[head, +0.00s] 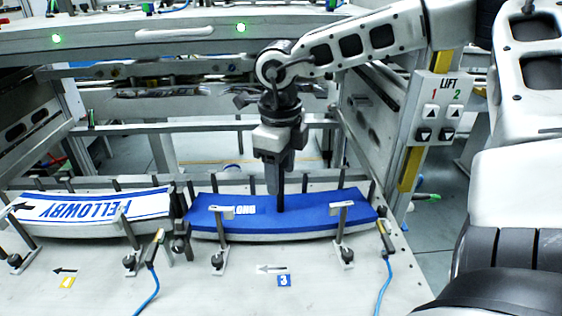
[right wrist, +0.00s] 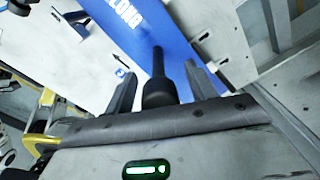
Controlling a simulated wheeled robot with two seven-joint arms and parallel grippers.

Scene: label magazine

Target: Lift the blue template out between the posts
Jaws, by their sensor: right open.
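The blue template (head: 310,216), a curved blue strip with white lettering, lies in the right-hand bay in the head view. It also shows in the right wrist view (right wrist: 125,30). A dark upright handle (head: 281,201) rises from its middle. T-topped posts (head: 222,237) stand at its front edge, left and right; short dark posts (head: 220,185) line its back. My right gripper (head: 279,186) points down over the template's middle and is open. In the right wrist view the dark handle (right wrist: 159,80) stands between the two fingers, with gaps on both sides. My left gripper is not in view.
A white strip with blue lettering (head: 95,206) lies in the left-hand bay. Blue-cabled sensors (head: 155,247) stand in front. A lift-button panel (head: 436,105) and side frame bound the right. The grey plate (head: 210,295) in front is largely clear.

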